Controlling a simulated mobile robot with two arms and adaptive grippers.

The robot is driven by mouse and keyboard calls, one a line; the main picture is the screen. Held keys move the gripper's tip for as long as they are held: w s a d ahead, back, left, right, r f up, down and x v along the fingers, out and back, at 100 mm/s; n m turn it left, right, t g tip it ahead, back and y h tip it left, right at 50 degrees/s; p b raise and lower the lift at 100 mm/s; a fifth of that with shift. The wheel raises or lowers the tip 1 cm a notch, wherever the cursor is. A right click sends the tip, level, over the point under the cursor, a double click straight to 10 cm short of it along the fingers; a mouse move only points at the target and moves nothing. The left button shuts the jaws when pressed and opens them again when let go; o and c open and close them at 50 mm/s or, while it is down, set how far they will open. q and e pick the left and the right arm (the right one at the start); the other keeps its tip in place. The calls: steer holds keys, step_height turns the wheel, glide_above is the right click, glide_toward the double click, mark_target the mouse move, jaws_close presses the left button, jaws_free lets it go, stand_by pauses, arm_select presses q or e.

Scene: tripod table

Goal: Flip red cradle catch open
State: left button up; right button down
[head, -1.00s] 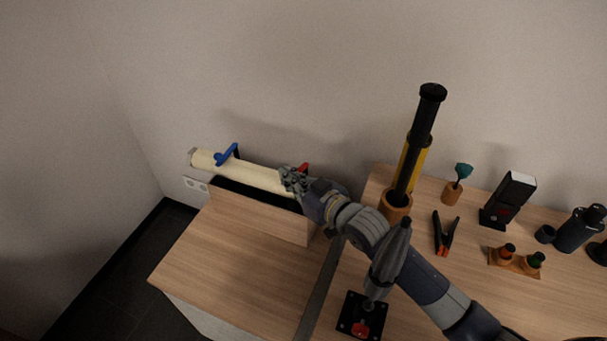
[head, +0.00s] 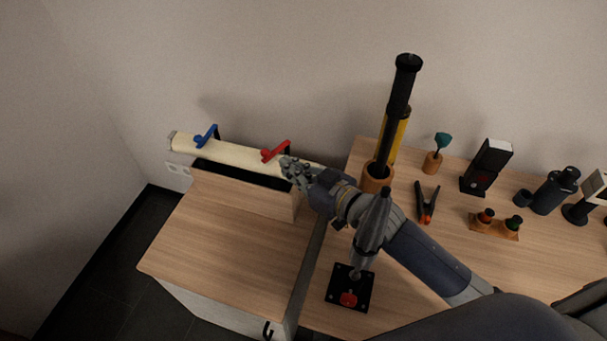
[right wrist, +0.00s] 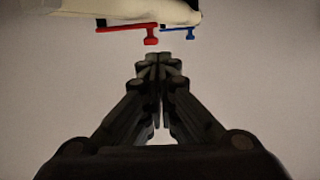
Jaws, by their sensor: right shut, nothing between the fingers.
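The red cradle catch (head: 275,152) lies across the top of a cream tube (head: 235,154) in the head view. In the right wrist view the red catch (right wrist: 128,29) shows along the tube (right wrist: 125,8), just beyond the fingertips. A blue catch (head: 207,136) sits farther left on the tube; it also shows in the right wrist view (right wrist: 178,33). My right gripper (head: 287,165) is shut and empty, close to the right of the red catch. In the right wrist view a gap shows between the fingertips (right wrist: 158,58) and the catch. My left gripper is out of view.
The tube rests on a wooden cradle (head: 250,200) on the left worktop. On the right worktop stand a black-and-yellow tube in an orange cup (head: 377,178), a clamp (head: 427,203), a black plate with a red knob (head: 349,298) and several other items. The left worktop's front is clear.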

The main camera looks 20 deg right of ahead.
steer(key=shift+v, duration=2.1)
